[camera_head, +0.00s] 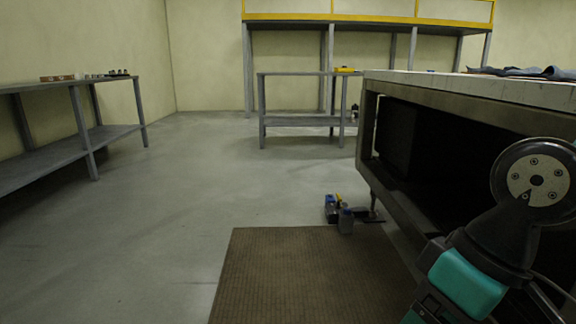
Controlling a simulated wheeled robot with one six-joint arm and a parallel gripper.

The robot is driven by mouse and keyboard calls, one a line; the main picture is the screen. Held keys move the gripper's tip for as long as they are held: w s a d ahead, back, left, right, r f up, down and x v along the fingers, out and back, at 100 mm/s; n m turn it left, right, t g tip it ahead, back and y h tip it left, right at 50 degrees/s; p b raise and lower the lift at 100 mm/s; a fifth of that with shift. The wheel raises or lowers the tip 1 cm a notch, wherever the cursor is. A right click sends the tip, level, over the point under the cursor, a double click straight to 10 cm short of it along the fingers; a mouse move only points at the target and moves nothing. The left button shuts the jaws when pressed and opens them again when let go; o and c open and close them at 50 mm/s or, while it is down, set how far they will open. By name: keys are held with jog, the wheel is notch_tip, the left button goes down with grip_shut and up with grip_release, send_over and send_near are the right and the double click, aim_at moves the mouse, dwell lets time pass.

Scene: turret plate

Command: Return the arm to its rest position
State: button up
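My arm shows at the lower right of the head view, with a round grey joint and teal-green covers. It stands in front of the bench and hides part of the bench's dark open side. My gripper is not in the picture, so I cannot see whether it holds anything.
A large bench (470,92) with cloths on top fills the right. Grey tables stand at left (60,157) and back (300,122). The floor (170,240) at left is clear.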

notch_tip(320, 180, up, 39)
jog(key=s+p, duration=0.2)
jog(key=p, duration=3.6)
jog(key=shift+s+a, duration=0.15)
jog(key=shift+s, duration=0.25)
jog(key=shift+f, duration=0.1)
